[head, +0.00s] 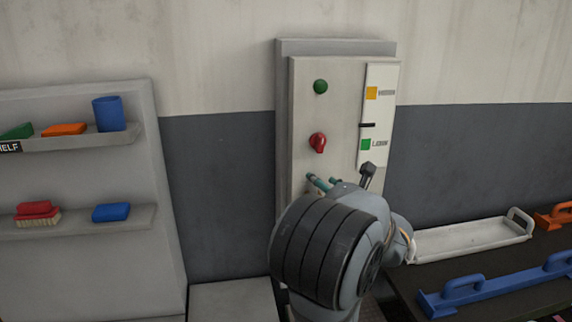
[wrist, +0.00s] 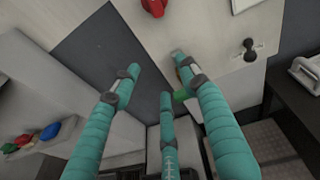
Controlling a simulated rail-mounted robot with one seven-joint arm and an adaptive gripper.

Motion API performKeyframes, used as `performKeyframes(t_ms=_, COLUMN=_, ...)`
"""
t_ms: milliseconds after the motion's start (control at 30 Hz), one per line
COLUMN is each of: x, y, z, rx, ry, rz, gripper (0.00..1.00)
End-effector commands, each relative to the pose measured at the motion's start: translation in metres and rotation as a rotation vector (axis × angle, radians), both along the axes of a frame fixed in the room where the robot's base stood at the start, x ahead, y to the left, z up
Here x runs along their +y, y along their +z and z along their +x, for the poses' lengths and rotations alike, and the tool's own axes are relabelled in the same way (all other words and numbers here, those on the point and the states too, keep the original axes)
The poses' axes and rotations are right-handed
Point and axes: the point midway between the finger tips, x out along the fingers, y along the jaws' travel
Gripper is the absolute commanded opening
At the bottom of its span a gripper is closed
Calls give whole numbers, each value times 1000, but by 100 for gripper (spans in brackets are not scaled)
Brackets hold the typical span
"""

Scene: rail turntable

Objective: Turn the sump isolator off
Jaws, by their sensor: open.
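A pale wall panel (head: 303,105) carries a green round knob (head: 320,87) at the top and a red rotary knob (head: 318,142) below it. The red knob also shows at the top of the wrist view (wrist: 154,6). A black lever (head: 367,173) sits low on the panel's right and shows in the wrist view (wrist: 250,48). My gripper (head: 322,182) is open by the panel's lower part, with teal fingers spread (wrist: 157,75). A small green part (wrist: 181,95) shows beside the right finger, mostly hidden. I cannot tell which control is the sump isolator.
A shelf unit (head: 90,185) with coloured items stands left. A dark bench (head: 450,268) with a white tray (head: 470,242) and a blue handled piece (head: 495,286) is at right.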

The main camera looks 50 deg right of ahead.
Motion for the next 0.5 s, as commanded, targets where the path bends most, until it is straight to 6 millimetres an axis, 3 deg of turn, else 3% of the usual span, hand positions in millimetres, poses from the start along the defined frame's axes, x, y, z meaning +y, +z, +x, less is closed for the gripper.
performKeyframes(t_ms=100, x=-17, y=42, z=-4, rx=-240, ry=-90, rz=85, gripper=44)
performKeyframes(t_ms=200, x=-20, y=63, z=-4, rx=-367, ry=-103, rz=144, gripper=44)
performKeyframes(t_ms=500, x=-40, y=63, z=28, rx=-379, ry=-97, rz=173, gripper=44)
